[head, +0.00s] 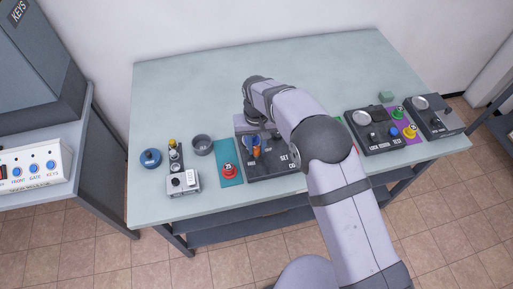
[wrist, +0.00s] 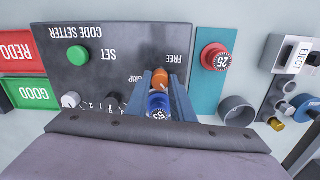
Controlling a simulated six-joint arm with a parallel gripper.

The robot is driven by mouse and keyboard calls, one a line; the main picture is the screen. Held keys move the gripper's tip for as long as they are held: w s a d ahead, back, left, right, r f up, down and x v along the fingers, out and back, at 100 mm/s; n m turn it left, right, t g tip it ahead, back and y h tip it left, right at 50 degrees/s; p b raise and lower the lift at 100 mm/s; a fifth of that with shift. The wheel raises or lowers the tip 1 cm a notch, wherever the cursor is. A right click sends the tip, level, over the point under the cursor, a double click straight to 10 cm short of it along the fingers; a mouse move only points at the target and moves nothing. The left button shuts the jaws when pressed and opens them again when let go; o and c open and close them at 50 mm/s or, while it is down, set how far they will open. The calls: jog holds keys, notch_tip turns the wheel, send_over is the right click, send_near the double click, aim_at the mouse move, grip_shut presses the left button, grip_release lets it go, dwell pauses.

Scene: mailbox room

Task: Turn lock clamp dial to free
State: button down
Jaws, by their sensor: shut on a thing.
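The code setter (wrist: 120,50) is a dark panel, upside down in the wrist view; it also shows in the head view (head: 283,172), partly hidden by my arm. Its orange clamp dial (wrist: 160,78) sits by the printed words FREE and GRIP; it shows small in the head view (head: 256,153). My gripper (wrist: 160,82) is shut on the orange dial, one finger on each side. A blue lock (wrist: 158,103) marked 65 stands beside the dial, between the fingers in this view. Which word the dial points to is too small to tell.
The panel also has a green button (wrist: 77,56) and a white knob (wrist: 70,100). A red lock (wrist: 215,57) marked 25 is on a teal mat (wrist: 208,100). A grey cup (wrist: 237,110) and an eject box (wrist: 290,54) stand beyond.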

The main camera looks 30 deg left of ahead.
aim_at(257, 148)
jog(key=n+b, duration=0.1)
jog(key=n, duration=0.4)
jog(key=shift+n, duration=0.3)
jog(key=n+b, duration=0.1)
jog(key=n, duration=0.3)
jog(key=shift+n, duration=0.4)
jog(key=c, duration=1.5)
grip_release()
jog(key=shift+c, duration=0.2)
jog(key=shift+r, duration=0.15)
jog(key=shift+r+b, duration=1)
jog(key=shift+r, duration=2.6)
